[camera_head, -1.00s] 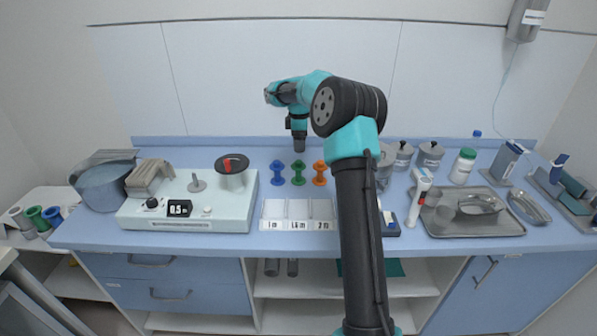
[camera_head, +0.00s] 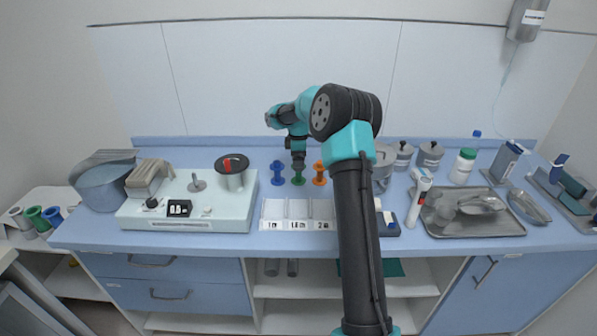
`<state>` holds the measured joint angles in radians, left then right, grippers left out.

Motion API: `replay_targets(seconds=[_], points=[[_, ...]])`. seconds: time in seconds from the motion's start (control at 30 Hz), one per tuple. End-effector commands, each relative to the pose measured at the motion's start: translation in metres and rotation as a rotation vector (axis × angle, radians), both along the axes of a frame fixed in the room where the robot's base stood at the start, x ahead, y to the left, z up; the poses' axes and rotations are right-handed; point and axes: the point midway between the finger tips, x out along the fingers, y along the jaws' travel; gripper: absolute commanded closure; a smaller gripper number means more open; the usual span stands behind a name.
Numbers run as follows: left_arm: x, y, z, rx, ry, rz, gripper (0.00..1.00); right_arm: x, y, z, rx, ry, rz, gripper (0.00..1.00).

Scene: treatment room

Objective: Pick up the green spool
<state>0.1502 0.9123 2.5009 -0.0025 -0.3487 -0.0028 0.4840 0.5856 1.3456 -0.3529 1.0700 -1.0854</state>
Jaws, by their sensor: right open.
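The green spool (camera_head: 298,181) stands upright on the blue counter, between the blue spool (camera_head: 278,173) and the orange spool (camera_head: 319,173). My right gripper (camera_head: 298,166) points down at the top of the green spool and hides its upper part. The right gripper is open; whether its fingers are around the spool or just above it is too small to tell. My left gripper is not in view.
A white tray (camera_head: 297,225) with three labelled compartments lies in front of the spools. A white device (camera_head: 240,216) with a metal cup stands at left. A metal tray (camera_head: 470,229) and grey canisters (camera_head: 431,155) are at right.

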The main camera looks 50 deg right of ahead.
Motion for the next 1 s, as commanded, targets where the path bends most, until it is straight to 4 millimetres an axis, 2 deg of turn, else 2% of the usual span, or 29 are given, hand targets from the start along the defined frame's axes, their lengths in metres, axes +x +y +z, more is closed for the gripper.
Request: replay_targets(seconds=[0.03, 0.17, 0.63, 1.0], points=[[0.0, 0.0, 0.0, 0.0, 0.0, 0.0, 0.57, 0.0001, -0.0002, -0.0071, 0.001, 0.001, 0.0, 0.09], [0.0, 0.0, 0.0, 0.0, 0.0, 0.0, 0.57, 0.0001, -0.0001, -0.0155, 0.0, 0.0, 0.0, 0.09], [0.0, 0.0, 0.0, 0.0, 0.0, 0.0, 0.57, 0.0001, -0.0004, -0.0159, -0.001, -0.001, 0.0, 0.09], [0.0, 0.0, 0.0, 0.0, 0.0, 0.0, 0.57, 0.0001, -0.0004, -0.0158, -0.001, -0.001, 0.0, 0.44]])
